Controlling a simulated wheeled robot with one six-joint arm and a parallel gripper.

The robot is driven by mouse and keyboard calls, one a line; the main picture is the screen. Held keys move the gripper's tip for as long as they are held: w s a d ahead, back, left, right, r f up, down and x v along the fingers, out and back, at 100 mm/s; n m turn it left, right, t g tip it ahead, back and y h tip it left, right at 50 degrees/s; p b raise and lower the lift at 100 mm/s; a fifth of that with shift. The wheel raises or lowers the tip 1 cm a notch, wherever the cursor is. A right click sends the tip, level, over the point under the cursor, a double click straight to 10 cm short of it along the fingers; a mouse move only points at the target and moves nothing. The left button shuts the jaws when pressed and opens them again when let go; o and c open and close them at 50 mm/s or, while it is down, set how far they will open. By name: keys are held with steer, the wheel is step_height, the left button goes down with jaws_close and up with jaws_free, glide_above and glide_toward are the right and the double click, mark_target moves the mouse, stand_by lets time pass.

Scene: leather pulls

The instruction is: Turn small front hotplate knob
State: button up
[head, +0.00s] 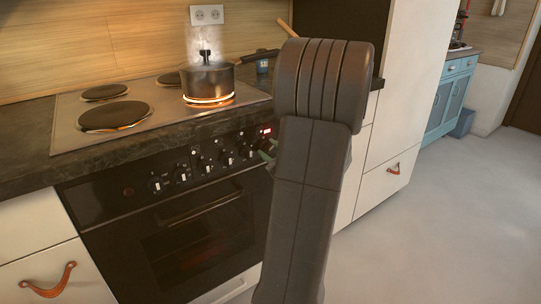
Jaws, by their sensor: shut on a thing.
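The black oven front carries a row of knobs (203,164) with pale markers along its control panel. My gripper (267,149) is at the right end of this row, mostly hidden behind my own dark arm. Only a small greenish-grey part of it shows, against the panel and below the red display. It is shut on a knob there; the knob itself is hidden. The front right hotplate (222,102) glows orange under a steaming dark pot (207,78). The larger front left hotplate (115,116) also shows an orange glow along its front edge.
The pot's handle (258,57) points right, behind my arm. Two back hotplates (104,92) are bare. The oven door handle (202,208) runs below the knobs. A drawer with a leather pull (48,281) is at the lower left. The floor (450,230) at right is clear.

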stand_by(0.4)
steer(key=o, duration=0.9)
steer(key=shift+o, duration=0.2)
steer(key=p+v, duration=0.2)
steer(key=v, duration=1.2)
steer(key=shift+w, duration=0.1)
steer(key=b+x, duration=0.2)
steer(key=x, duration=1.2)
steer(key=shift+d, duration=0.1)
